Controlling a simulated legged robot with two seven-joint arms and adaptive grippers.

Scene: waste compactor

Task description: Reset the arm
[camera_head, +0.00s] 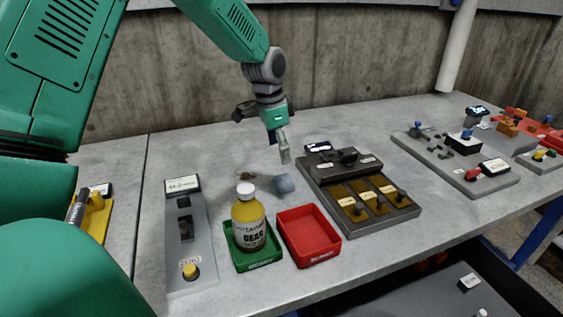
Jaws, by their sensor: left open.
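My left arm (225,30) is green and comes in from the upper left, reaching over the table. Its gripper (284,155) hangs pointing down above the middle of the grey table (130,285). The gripper is open and appears to hold nothing. A small blue-grey object (285,184) lies on the table just below the fingertips, apart from them as far as I can tell. My right gripper is not in view.
A yellow bottle (247,222) stands in a green tray (254,258) beside an empty red tray (308,236). A dark panel with levers (357,190) is right of the gripper. Grey panels stand left (190,240) and right (456,158). A concrete wall (340,60) is behind.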

